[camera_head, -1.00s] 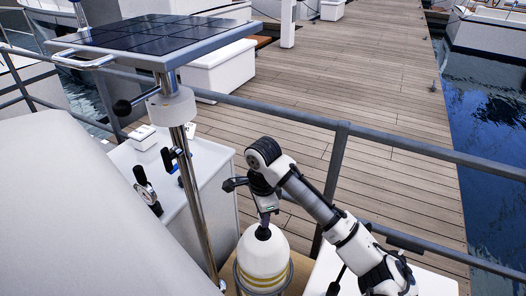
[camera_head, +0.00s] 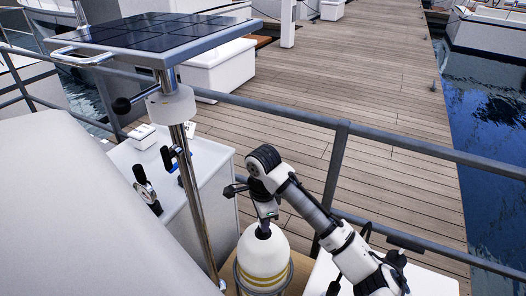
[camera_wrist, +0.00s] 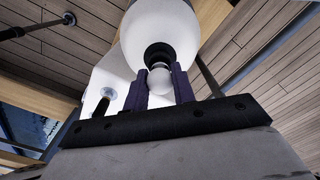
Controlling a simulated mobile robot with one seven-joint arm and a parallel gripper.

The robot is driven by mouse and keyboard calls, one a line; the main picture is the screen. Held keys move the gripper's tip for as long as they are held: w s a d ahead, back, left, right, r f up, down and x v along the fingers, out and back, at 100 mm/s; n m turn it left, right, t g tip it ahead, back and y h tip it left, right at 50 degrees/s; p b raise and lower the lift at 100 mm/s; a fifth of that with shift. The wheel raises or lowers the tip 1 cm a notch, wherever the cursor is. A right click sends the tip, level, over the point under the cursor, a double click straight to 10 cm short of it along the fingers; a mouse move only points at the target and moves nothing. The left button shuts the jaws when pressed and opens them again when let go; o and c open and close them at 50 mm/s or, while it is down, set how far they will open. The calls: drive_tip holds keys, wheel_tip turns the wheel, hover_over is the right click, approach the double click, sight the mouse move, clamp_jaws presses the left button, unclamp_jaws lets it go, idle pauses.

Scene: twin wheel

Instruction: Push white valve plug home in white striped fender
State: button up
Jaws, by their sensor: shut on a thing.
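The white fender (camera_head: 262,255) with yellow stripes stands upright in a ring holder at the bottom of the head view. Its rounded white end and black collar show in the wrist view (camera_wrist: 160,22). My gripper (camera_head: 264,221) is directly over the fender's top. In the wrist view its two dark purple fingers (camera_wrist: 161,88) are shut on the white valve plug (camera_wrist: 159,82), a rounded piece between them. The plug is in line with the black collar and appears against it. I cannot tell how deep it sits. In the head view the plug is hidden.
A grey railing (camera_head: 430,154) runs behind my arm, with the wooden dock beyond. A solar panel (camera_head: 155,38) on a steel pole (camera_head: 196,208) stands left of the fender. A white box (camera_head: 210,180) with gauges and a pale rounded surface (camera_head: 75,210) are further left.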

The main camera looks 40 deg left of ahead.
drive_tip(key=shift+f, duration=0.2)
drive_tip(key=o, duration=1)
drive_tip(key=shift+o, duration=0.2)
wheel_tip(320, 180, up, 14)
drive_tip(key=shift+f, duration=0.1)
